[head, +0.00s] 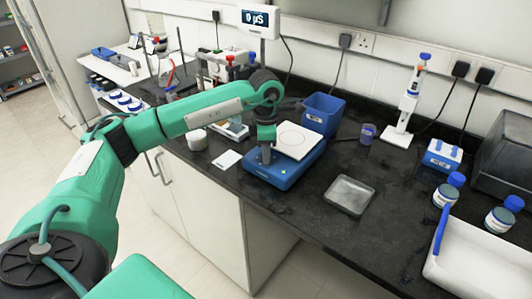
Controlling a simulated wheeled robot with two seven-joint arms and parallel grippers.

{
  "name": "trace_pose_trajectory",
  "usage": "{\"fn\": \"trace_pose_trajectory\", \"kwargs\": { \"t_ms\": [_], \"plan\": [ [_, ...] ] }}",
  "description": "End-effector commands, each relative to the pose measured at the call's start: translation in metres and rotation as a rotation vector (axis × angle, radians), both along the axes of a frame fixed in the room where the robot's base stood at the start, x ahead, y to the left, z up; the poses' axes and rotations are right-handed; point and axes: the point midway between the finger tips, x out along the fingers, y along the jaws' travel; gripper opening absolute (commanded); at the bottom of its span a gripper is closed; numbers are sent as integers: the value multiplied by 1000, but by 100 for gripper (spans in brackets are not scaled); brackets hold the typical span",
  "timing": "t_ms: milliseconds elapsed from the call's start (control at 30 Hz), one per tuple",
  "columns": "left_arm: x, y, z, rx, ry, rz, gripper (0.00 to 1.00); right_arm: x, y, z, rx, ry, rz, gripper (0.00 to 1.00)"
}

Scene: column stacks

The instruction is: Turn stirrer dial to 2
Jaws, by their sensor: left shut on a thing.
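The stirrer (285,172) is a blue box with a white square top plate (300,141) marked with a ring. It stands near the front edge of the dark bench, in the middle of the head view. My left gripper (264,158) points down at the stirrer's front left part and is shut on the dial there. The gripper hides the dial, so its setting cannot be read. A small green light shows on the stirrer's front, right of the gripper. My right gripper is not in view.
A shallow metal tray (349,195) lies to the right. A white tub (197,139) and a white card (227,159) lie left. A display reading "0 µS" (259,19) stands behind.

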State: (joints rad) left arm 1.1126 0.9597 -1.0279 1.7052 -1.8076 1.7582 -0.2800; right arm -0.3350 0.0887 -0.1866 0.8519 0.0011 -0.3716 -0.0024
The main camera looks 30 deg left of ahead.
Motion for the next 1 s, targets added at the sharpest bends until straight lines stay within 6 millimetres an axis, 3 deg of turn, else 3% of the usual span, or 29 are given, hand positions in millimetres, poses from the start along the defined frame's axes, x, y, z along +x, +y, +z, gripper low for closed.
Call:
{"fn": "trace_pose_trajectory", "kwargs": {
  "t_ms": [500,533,567,867,1000],
  "plan": [
    [1,1,3,0,-6,-17,6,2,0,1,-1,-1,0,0],
    [1,1,3,0,-6,-17,32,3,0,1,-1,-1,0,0],
    [1,1,3,0,-6,-17,38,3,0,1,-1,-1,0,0],
    [1,0,2,0,-3,-18,38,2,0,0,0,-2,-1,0],
    [1,0,13,0,-5,-18,38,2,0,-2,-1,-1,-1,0]
  ]
}}
